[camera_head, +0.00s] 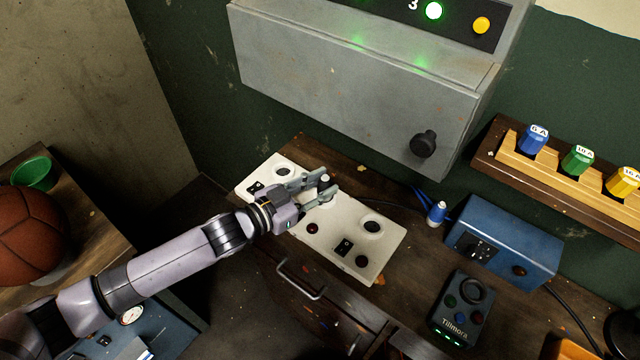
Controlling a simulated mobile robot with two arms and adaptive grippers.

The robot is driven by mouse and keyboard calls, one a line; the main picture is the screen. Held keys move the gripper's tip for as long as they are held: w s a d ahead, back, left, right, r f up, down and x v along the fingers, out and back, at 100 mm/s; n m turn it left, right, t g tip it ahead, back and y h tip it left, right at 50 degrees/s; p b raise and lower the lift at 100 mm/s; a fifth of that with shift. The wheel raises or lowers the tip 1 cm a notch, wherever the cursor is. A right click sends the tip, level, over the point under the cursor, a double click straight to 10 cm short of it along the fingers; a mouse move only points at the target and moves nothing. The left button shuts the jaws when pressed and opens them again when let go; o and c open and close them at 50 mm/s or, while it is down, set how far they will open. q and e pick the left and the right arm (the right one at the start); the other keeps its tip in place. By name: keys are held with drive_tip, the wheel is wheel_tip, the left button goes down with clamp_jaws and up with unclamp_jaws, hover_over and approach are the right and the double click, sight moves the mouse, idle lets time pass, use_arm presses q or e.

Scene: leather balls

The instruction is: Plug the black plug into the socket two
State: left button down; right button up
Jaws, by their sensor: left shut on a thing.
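The white panel (335,238) lies on the wooden bench and has a round socket (283,171) at its upper left and another round socket (372,227) at its right. I cannot read any socket numbers. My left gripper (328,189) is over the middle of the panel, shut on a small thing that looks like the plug. Only a pale bit of it shows between the fingers. A dark cable runs from behind the fingers to the right. The fingers hide most of the plug, and I cannot tell whether it touches the panel. My right gripper is not in view.
A grey metal box (350,90) with a black knob (423,144) hangs behind the panel. A blue-and-white connector (437,212), a blue box (503,243) and a dark control unit (461,308) stand to the right. A drawer handle (301,279) is in front.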

use_arm(q)
drive_tip(key=shift+f, duration=0.5)
drive_tip(key=c, duration=1.2)
unclamp_jaws()
drive_tip(key=v, duration=1.2)
drive_tip(key=shift+d, duration=0.1)
